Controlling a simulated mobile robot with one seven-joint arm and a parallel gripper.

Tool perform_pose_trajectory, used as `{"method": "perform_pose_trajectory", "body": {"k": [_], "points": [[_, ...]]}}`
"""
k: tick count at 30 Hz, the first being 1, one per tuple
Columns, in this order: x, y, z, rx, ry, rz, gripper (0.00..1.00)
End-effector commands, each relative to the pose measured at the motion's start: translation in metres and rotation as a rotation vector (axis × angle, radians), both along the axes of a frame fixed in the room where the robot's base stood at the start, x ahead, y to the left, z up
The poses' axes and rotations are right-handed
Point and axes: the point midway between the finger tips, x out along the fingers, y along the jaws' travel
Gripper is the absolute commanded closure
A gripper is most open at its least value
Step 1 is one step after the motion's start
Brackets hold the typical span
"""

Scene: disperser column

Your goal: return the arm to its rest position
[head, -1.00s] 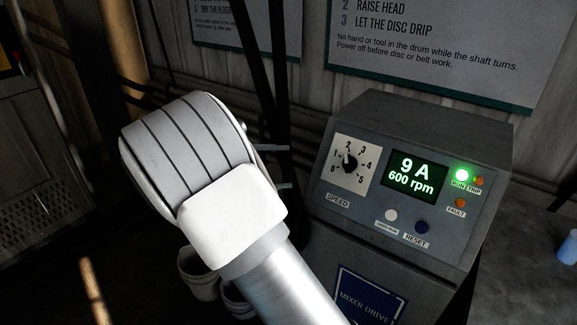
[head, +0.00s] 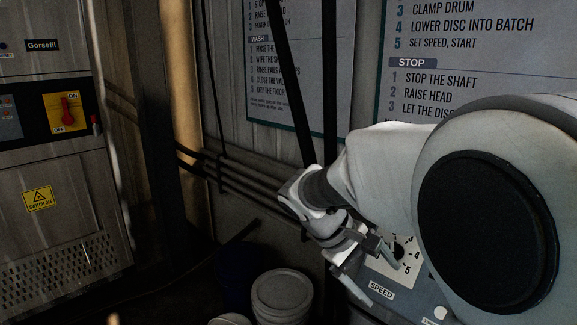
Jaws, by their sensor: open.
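My arm fills the right side of the head view, with a large dark round joint cover near the camera. My gripper (head: 371,274) is at the end of the bent forearm, low and right of centre. Its two fingers are apart, with nothing seen between them. They point down and right, in front of the left edge of the mixer drive's control panel (head: 421,299). The speed dial (head: 400,252) is partly hidden behind the upper finger; I cannot tell whether they touch. The panel's display and lamps are hidden behind my arm.
A grey cabinet (head: 60,230) with a red switch (head: 68,112) on a yellow plate stands at the left. Instruction boards (head: 460,60) and dark pipes line the back wall.

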Motion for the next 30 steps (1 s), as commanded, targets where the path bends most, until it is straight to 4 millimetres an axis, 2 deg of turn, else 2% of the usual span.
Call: {"method": "perform_pose_trajectory", "body": {"k": [1, 7, 18, 24, 30], "points": [[-0.012, -0.004, 0.005, 0.054, -0.021, -0.024, 0.07], [-0.052, -0.008, 0.014, 0.248, -0.105, -0.099, 0.07], [-0.119, 0.002, 0.03, 0.551, -0.315, -0.222, 0.07], [-0.147, 0.012, 0.035, 0.678, -0.448, -0.278, 0.07], [-0.164, 0.019, 0.036, 0.754, -0.544, -0.316, 0.07]]}}
